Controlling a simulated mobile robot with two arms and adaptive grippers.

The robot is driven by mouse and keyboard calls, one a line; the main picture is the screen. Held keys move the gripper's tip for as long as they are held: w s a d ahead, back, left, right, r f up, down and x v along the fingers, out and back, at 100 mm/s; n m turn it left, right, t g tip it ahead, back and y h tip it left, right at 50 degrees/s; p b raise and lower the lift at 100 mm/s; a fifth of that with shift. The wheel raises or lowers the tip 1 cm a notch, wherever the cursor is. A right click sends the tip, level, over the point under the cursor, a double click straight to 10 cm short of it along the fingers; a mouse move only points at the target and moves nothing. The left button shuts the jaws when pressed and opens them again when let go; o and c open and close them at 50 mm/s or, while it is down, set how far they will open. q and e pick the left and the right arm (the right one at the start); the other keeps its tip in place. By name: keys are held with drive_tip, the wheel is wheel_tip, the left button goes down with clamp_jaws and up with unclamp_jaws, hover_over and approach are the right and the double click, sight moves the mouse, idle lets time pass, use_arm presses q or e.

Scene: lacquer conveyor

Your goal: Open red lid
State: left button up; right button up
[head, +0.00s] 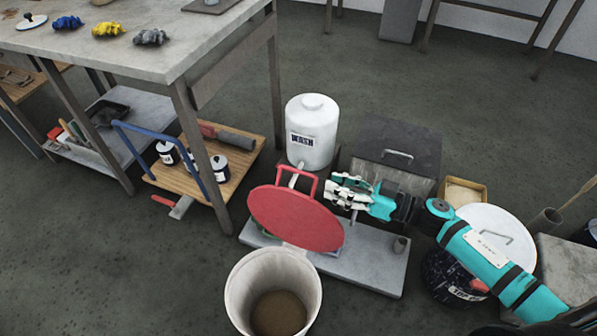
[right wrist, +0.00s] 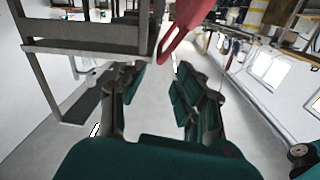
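The red lid (head: 292,221) is a round disc with a red bar handle (head: 297,171) rising at its far edge. It lies over the left part of a grey slab, close behind an open white bucket. What supports it is mostly hidden; a bit of green shows at its lower left edge. My right gripper (head: 350,191) is just right of the handle, apart from it. In the right wrist view my right gripper (right wrist: 158,88) has its fingers spread with nothing between them, and the red handle (right wrist: 184,28) shows beyond the fingertips. My left gripper is not in view.
The white bucket (head: 233,297) holds brown material. A dark box (head: 398,140) and a white-lidded drum (head: 500,225) stand to the right. A workbench (head: 150,50) is at left. The grey slab (head: 370,262) has bare room at right.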

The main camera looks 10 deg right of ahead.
approach(282, 165)
drive_tip(key=x, duration=0.5)
drive_tip(key=shift+w+f, duration=0.1)
drive_tip(key=shift+f, duration=0.15)
drive_tip(key=shift+w+a, duration=0.2)
drive_tip(key=shift+a, duration=0.1)
clamp_jaws()
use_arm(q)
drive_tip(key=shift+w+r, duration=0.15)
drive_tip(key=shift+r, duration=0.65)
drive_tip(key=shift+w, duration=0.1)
use_arm(e)
drive_tip(key=shift+w+d, duration=0.15)
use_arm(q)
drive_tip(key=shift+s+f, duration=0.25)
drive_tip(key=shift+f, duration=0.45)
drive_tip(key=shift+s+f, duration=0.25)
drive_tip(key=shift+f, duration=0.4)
use_arm(e)
drive_tip(key=shift+w+d+f+m, duration=0.15)
drive_tip(key=shift+w+d+m, duration=0.15)
drive_tip(key=shift+w+d, duration=0.25)
drive_tip(key=shift+w+d+f+m, duration=0.2)
drive_tip(key=shift+w+d+m, duration=0.15)
drive_tip(key=shift+w, duration=0.4)
